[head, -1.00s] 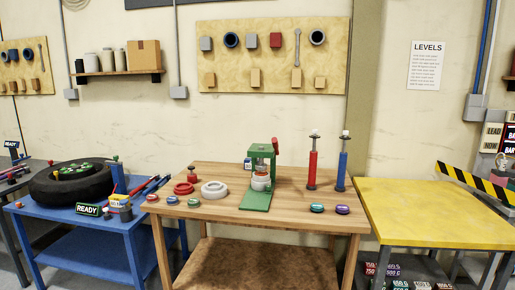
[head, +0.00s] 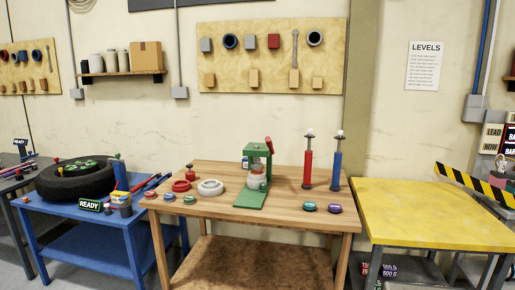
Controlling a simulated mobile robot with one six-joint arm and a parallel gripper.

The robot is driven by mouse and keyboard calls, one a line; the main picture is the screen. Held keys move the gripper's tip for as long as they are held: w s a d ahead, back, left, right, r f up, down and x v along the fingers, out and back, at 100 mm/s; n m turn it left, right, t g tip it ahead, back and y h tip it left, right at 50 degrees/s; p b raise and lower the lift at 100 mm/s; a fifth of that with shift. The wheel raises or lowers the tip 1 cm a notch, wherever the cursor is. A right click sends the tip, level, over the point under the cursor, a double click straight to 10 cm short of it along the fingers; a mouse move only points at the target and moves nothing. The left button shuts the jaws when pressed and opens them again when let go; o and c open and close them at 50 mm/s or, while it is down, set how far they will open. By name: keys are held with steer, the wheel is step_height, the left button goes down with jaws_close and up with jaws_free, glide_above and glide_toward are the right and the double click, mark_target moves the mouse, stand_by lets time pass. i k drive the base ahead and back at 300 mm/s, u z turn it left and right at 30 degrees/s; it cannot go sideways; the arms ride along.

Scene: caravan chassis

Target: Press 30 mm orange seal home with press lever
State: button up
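The green press (head: 251,201) stands on the wooden table, its base plate toward the front edge. Its red press lever (head: 268,143) is at the upper right of the frame and looks raised. A pale round part (head: 257,183) sits under the press head. A thin orange band, which looks like the orange seal (head: 257,175), shows on top of it; it is too small to tell how deep it sits. My gripper is not in view.
The wooden table (head: 225,205) also holds a white ring (head: 210,187), a red ring (head: 181,186), several small coloured discs, and a red pump (head: 308,165) and blue pump (head: 336,165) right of the press. A yellow table (head: 435,215) at right is bare.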

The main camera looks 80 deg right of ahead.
mark_target(268, 139)
steer(key=u, duration=0.15)
steer(key=k, duration=1.6)
steer(key=z, duration=2.8)
steer(key=i, duration=0.25)
steer(key=u, duration=0.8)
